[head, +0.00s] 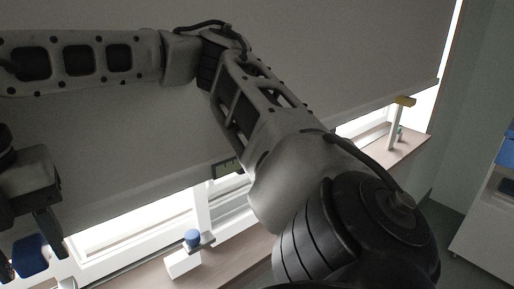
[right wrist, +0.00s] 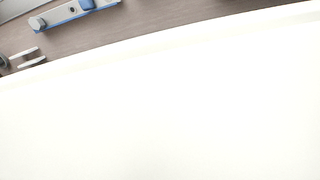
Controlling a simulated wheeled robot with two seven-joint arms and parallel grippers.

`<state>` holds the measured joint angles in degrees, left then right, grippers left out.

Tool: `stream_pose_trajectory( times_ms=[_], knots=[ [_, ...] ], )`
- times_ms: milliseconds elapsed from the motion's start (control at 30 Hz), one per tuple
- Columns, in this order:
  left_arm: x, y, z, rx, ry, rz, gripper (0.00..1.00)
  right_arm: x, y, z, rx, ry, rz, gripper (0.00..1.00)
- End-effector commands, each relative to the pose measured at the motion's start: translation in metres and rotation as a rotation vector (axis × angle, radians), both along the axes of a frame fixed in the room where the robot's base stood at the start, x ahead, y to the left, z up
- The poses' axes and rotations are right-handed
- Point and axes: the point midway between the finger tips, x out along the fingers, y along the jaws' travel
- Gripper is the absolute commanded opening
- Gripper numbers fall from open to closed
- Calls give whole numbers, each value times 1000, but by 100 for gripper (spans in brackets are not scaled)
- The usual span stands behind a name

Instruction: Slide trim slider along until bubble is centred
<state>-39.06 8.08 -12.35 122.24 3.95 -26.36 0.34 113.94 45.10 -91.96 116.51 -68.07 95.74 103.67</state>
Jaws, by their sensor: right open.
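My right gripper (head: 25,238) is at the left edge of the head view, pointing down, with its fingers apart. A blue block (head: 30,254), perhaps the trim slider, shows between or behind the fingers; I cannot tell whether they touch it. A small greenish level vial (head: 228,168) sits on the lower edge of the grey blind (head: 130,140); its bubble is too small to place. The right wrist view shows a grey-and-blue rail (right wrist: 66,14) with a blue block (right wrist: 87,4) at the top edge. My left gripper is out of view.
A blue knob on a white block (head: 183,262) stands on the wooden sill (head: 140,280). A white cabinet (head: 485,225) is at the right. A bright white surface (right wrist: 170,110) fills most of the wrist view.

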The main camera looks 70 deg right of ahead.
Motion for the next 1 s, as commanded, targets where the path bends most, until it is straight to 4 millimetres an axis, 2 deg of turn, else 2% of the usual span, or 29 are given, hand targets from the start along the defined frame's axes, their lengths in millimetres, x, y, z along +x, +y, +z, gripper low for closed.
stream_pose_trajectory(
  times_ms=[33, 500, 833, 867, 1000],
  knots=[
    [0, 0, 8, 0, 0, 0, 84, 0, 0, 11, 0, 0, 0, 41],
    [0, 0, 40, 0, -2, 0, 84, 0, 0, 65, 0, 0, 0, 41],
    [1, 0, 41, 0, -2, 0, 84, 0, 0, 68, 0, 0, 0, 41],
    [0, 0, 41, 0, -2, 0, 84, 0, 0, 68, 0, 0, 0, 44],
    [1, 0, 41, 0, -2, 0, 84, 0, 0, 68, 0, 0, 0, 83]
  ],
)
